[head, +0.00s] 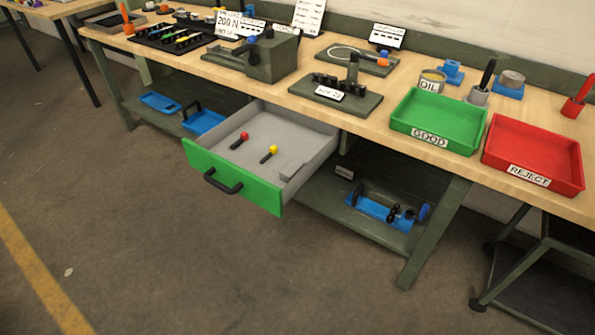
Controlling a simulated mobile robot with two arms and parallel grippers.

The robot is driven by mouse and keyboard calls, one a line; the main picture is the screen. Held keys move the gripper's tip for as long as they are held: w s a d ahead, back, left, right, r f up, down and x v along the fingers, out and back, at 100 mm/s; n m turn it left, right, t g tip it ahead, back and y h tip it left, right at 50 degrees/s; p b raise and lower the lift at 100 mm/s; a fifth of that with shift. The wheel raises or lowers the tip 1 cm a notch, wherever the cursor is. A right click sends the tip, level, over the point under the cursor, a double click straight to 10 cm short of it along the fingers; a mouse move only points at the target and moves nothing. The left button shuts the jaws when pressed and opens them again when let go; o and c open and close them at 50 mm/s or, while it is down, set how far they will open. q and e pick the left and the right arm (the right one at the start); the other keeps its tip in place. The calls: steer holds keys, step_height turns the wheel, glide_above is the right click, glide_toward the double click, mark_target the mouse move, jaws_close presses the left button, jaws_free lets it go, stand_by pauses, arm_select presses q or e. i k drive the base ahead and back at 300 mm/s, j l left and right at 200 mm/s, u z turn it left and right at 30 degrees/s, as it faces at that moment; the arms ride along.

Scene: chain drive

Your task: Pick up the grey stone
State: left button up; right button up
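A small grey block (293,172), which looks like the grey stone, lies in the front right part of the open drawer. It is close to the drawer's right wall; its colour nearly matches the drawer floor, so its outline is faint. The drawer (232,185) has a green front with a black handle (222,182) and is pulled out from under the bench. Neither my left nor my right gripper is in view.
A red-topped tool (240,141) and a yellow-topped tool (269,154) lie in the drawer. On the bench above stand a green GOOD tray (464,143), a red REJECT tray (573,177) and a green-grey fixture (300,88). The floor before the drawer is clear.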

mark_target(288, 173)
steer(key=z, duration=2)
steer(key=u, duration=2)
steer(key=i+j, duration=0.55)
steer(key=j, duration=0.3)
steer(key=i+j+z, duration=0.15)
steer(key=z, duration=0.35)
steer(key=j+z, duration=0.3)
steer(key=z, duration=0.15)
steer(key=i+j+z, duration=0.1)
steer(key=j+z, duration=0.15)
steer(key=z, duration=0.25)
